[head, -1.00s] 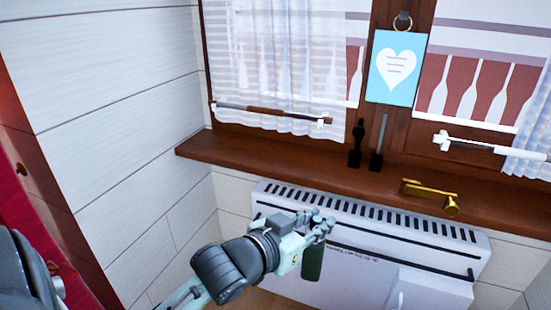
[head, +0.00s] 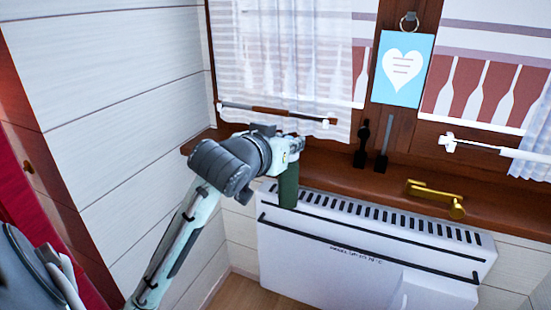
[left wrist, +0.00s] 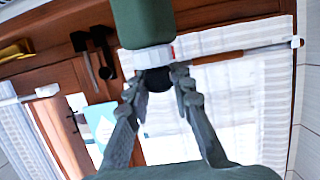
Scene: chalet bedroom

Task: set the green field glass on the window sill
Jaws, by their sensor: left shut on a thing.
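The green field glass (head: 289,186) hangs upright below my left gripper (head: 293,149), its lower end drawn over the heater's slotted top. In the left wrist view, my left gripper (left wrist: 160,78) is shut on one end of the field glass (left wrist: 143,22), near a pale band and a dark end piece. The brown wooden window sill (head: 345,178) runs behind the glass. The glass appears in front of the sill's edge; I cannot tell the exact gap. My right gripper is not in view.
A white heater (head: 370,235) stands under the sill. Black upright fittings (head: 362,145) and a brass handle (head: 436,193) are at the sill's middle and right. A blue heart card (head: 402,69) hangs above. The sill between glass and black fittings looks clear.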

